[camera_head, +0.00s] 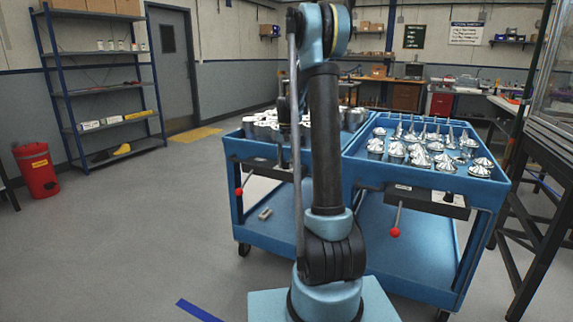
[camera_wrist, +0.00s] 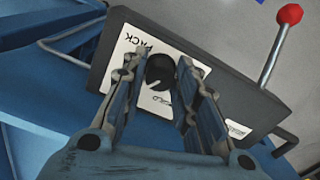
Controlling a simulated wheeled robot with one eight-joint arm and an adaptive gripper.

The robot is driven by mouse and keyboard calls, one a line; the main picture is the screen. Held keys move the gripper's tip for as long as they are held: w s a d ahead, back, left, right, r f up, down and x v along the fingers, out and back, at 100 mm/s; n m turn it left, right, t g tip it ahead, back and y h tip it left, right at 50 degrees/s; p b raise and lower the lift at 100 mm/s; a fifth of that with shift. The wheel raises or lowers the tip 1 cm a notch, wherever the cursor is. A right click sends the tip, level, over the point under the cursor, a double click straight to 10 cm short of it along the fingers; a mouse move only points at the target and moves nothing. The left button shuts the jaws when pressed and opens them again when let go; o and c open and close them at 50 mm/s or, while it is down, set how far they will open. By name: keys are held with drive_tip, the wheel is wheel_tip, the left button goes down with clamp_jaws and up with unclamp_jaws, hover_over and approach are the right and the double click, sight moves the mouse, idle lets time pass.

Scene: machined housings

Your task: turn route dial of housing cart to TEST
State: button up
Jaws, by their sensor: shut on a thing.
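In the wrist view, the route dial (camera_wrist: 159,72) is a round black knob on a white label plate (camera_wrist: 150,48), set in a dark control box (camera_wrist: 245,97). The word PACK reads upside down on the plate. Another word beside the knob is partly hidden, and I cannot make out TEST or where the dial points. My gripper (camera_wrist: 158,68) has one finger on each side of the dial and is shut on it. In the head view, the housing cart (camera_head: 235,150) is the left blue cart, bearing pale machined parts. My arm hides the dial there.
A lever with a red ball (camera_wrist: 289,14) rises from the box beside my gripper. A second blue cart (camera_head: 487,190) with shiny cone parts and its own red-ball lever (camera_head: 395,232) stands to the right. The floor on the left is clear, with a red bin (camera_head: 37,172) farther off.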

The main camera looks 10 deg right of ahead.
drive_tip(key=o, duration=1.1)
drive_tip(key=shift+r, duration=0.1)
wheel_tip(320, 180, up, 12)
drive_tip(key=shift+f, duration=0.15)
